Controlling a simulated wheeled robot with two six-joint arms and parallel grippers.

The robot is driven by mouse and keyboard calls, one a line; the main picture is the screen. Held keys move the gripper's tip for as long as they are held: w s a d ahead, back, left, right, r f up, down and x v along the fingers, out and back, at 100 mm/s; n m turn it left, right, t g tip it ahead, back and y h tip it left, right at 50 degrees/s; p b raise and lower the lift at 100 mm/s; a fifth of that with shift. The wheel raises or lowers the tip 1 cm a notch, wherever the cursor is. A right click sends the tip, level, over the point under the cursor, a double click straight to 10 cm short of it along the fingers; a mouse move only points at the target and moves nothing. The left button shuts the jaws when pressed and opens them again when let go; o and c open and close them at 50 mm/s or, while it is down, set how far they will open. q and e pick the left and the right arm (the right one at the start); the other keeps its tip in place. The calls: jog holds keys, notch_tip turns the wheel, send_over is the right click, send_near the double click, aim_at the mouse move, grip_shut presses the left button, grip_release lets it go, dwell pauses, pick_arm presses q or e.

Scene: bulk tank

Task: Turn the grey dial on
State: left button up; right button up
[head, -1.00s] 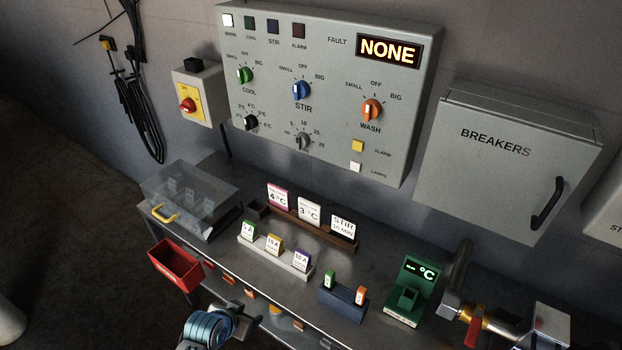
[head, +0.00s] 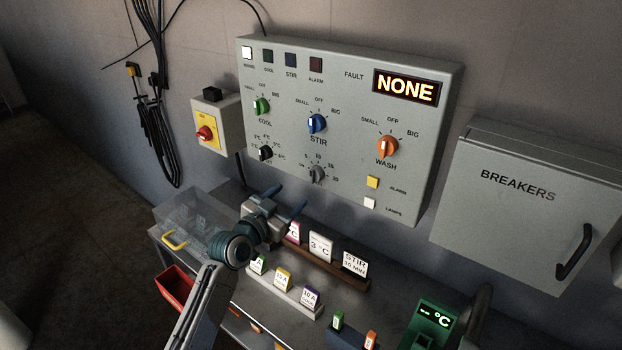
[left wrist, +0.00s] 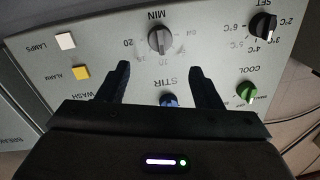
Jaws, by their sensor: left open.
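The grey dial (head: 317,174) sits low on the control panel, below the blue STIR dial (head: 317,123), with numbers around it. In the left wrist view, which shows the panel upside down, the grey dial (left wrist: 161,40) lies ahead of and between my finger tips, apart from them. My left gripper (head: 285,201) is open and empty, below and left of the grey dial in the head view. Its two dark fingers (left wrist: 161,78) also show in the wrist view. The blue dial is partly hidden by the gripper body there. My right gripper is not in view.
A black dial (head: 265,153), green dial (head: 262,106) and orange dial (head: 387,146) surround it on the panel. Below are a card rack (head: 345,278), a clear box (head: 172,211) and a green reader (head: 432,322). The breaker cabinet (head: 520,215) stands right.

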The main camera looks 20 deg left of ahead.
aim_at(312, 176)
pick_arm(q)
jog(key=p+x, duration=0.2)
jog(key=x, duration=0.7)
jog(key=shift+w+r, duration=0.1)
jog(key=shift+w, duration=0.05)
jog(key=shift+w+d, duration=0.2)
jog(key=shift+w, duration=0.45)
jog(key=shift+c, duration=0.5)
jog(key=c, duration=0.9)
